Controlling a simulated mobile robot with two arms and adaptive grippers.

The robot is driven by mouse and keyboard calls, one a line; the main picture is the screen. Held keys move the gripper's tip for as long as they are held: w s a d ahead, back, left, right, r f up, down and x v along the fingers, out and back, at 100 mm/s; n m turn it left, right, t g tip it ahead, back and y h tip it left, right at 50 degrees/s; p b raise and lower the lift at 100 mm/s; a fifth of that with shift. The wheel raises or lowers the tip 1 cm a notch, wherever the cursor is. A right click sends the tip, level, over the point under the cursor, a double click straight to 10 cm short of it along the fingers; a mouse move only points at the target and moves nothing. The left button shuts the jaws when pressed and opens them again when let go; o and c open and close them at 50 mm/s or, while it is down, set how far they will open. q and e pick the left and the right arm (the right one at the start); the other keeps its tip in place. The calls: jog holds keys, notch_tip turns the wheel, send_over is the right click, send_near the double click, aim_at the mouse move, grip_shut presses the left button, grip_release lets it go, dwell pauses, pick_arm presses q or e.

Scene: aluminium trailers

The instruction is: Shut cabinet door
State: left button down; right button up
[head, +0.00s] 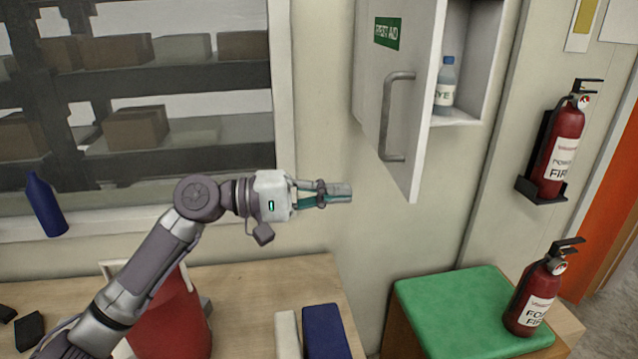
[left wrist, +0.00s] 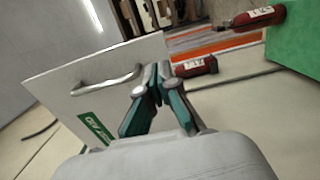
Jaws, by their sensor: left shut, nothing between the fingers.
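The cabinet door (head: 392,75) is white with a green first aid label and a grey bar handle (head: 387,115). It stands open, hinged away from the white wall cabinet (head: 487,60), whose inside shows a bottle (head: 445,85). My left gripper (head: 340,192) is shut and empty, a little left of and below the door in the head view. In the left wrist view, the fingertips (left wrist: 160,75) show in front of the door (left wrist: 60,98) and right of its handle (left wrist: 105,82). I cannot tell if they touch the door. My right gripper is not in view.
A fire extinguisher (head: 562,145) hangs on the wall at the right. Another (head: 535,295) stands on a green-topped box (head: 450,310). A wooden bench (head: 250,290) bears a red container (head: 175,315). A blue bottle (head: 45,205) is on the window sill.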

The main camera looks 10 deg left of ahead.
aim_at(403, 189)
pick_arm(q)
jog(key=p+x, duration=0.3)
jog(key=x, duration=0.4)
jog(key=shift+w+d, duration=0.25)
jog(key=shift+w, duration=0.05)
jog(key=shift+d+p, duration=0.3)
jog(key=shift+d, duration=0.15)
jog(key=shift+w+f, duration=0.1)
jog(key=shift+f, duration=0.05)
